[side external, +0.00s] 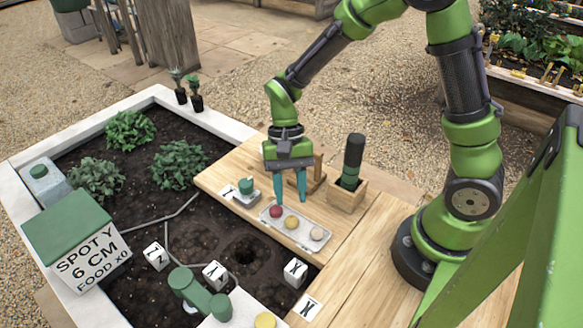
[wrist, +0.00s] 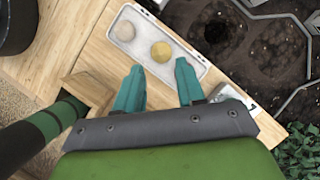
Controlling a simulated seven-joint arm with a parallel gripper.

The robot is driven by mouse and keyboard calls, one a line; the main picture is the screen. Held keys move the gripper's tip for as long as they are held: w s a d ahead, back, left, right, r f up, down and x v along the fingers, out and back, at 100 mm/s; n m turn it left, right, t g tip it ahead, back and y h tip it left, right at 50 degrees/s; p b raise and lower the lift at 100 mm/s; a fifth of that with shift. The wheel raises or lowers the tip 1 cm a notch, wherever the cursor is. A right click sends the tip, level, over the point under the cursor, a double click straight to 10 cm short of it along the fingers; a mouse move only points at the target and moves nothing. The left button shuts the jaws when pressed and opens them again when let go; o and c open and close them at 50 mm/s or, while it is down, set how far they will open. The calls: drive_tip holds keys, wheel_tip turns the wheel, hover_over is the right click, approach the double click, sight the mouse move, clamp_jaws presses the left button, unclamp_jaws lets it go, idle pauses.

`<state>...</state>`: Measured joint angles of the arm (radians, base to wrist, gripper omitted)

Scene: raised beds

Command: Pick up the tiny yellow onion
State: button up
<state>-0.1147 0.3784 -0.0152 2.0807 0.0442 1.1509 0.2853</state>
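The small yellow onion (side external: 291,222) sits in a pale tray (side external: 306,243), between a red ball-like item (side external: 275,211) and a beige one (side external: 317,233). In the wrist view the yellow onion (wrist: 161,51) lies just ahead of the gap between my fingertips. The beige item (wrist: 125,30) is to its left on the tray (wrist: 192,62). The red item cannot be seen there. My gripper (side external: 290,198) has its two teal fingers apart, pointing down above the tray. The wrist view also shows my gripper (wrist: 160,68) open, with nothing between the fingers.
A dark green-banded cylinder (side external: 352,160) stands in a wooden holder (side external: 346,195) right of my gripper. A small green-topped item (side external: 246,188) stands to the left. The soil bed (side external: 200,235) holds leafy plants, white marked cubes and a dark hole (side external: 245,252).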

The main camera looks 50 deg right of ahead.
sight(292, 221)
drive_tip(key=x, duration=0.5)
drive_tip(key=shift+a, duration=0.1)
drive_tip(key=shift+c, duration=0.3)
drive_tip(key=c, duration=0.4)
